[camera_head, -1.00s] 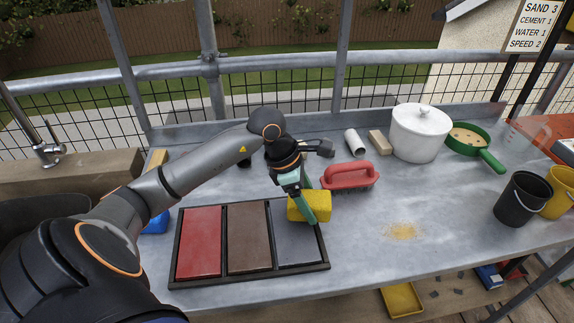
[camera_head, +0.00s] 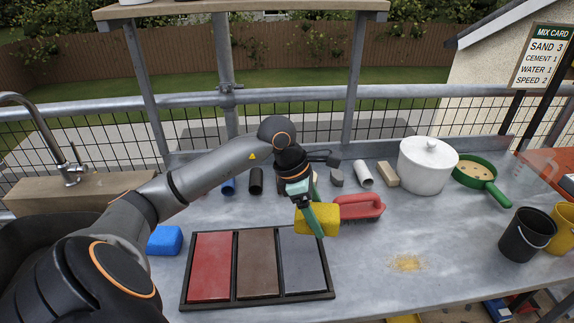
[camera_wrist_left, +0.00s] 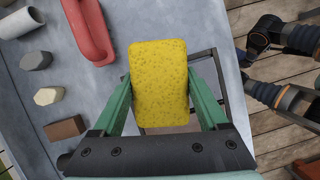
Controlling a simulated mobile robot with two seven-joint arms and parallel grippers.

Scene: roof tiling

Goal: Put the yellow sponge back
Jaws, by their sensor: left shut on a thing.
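My left gripper (camera_head: 312,220) is shut on the yellow sponge (camera_head: 329,222). In the head view the sponge is at the back right corner of the tray of coloured slabs (camera_head: 332,294), in front of the left end of the red-handled brush (camera_head: 368,207). In the left wrist view the sponge (camera_wrist_left: 160,82) sits between the two green fingers, and the tray's dark frame shows partly behind it. I cannot tell how high the sponge is above the table. My right gripper cannot be made out.
A blue block (camera_head: 165,240) lies left of the tray. Several small pieces, a white tube (camera_head: 363,174) and a tan block (camera_head: 387,174) line the back, beside a white pot (camera_head: 427,168) and green pan (camera_head: 476,172). A black bucket (camera_head: 525,238) stands right.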

